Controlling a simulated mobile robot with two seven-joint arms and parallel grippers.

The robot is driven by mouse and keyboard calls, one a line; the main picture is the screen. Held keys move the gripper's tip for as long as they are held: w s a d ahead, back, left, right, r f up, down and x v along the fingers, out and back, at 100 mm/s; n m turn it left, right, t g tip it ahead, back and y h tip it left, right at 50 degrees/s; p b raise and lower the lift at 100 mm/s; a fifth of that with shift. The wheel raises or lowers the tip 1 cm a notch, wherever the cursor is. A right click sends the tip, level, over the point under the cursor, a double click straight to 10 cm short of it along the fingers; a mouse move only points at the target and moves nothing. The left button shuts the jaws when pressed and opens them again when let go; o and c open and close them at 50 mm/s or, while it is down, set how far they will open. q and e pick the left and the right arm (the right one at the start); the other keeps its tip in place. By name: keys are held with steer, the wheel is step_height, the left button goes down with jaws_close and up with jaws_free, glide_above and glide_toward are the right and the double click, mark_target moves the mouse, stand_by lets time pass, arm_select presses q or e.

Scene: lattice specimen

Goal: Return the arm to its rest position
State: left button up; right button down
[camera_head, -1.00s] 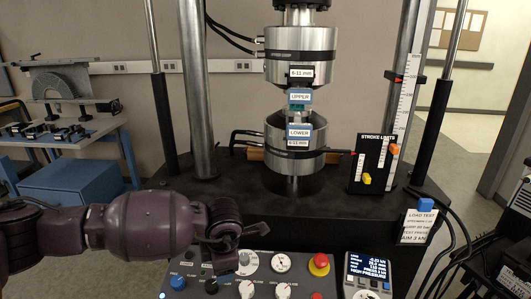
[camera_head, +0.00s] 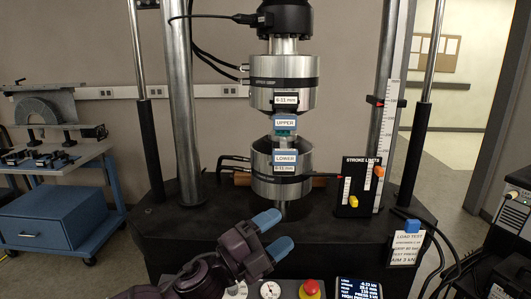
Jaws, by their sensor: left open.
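My left arm comes in from the bottom left, purple and dark. My left gripper (camera_head: 274,235) has two blue fingertips set apart with nothing between them. It appears in front of the machine's black base and above the control panel. The steel upper grip (camera_head: 284,97) and lower grip (camera_head: 278,184) of the testing machine stand behind it, one above the other. A small greenish piece (camera_head: 285,133) shows between them, partly hidden by the UPPER label. My right gripper is not in view.
A control panel with a red emergency button (camera_head: 310,289) and a lit display (camera_head: 358,289) lies at the bottom edge, partly hidden by my arm. A stroke limits board (camera_head: 354,207) stands at the right. Steel columns flank the grips. A blue cart (camera_head: 55,221) stands at the left.

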arm_select(q)
steer(key=s+a+f+n+t+y, duration=0.3)
steer(key=a+f+n+t+y, duration=0.2)
steer(key=a+f+n+y, duration=1.2)
steer(key=s+a+f+n+g, duration=0.1)
steer(key=s+a+f+n, duration=0.2)
steer(key=s+f, duration=0.3)
steer(key=s+a+f+n+g+y, duration=0.1)
steer(key=s+a+f+n+g, duration=0.1)
steer(key=s+a+f, duration=0.3)
steer(key=s+a+f+n+g, duration=0.2)
steer(key=s+a+f+n, duration=0.2)
steer(key=s+f, duration=0.4)
steer(key=s, duration=0.3)
steer(key=shift+a+f+n+y, duration=0.2)
steer(key=shift+f+n+y, duration=0.05)
steer(key=shift+n+y, duration=0.15)
steer(key=shift+w, duration=0.1)
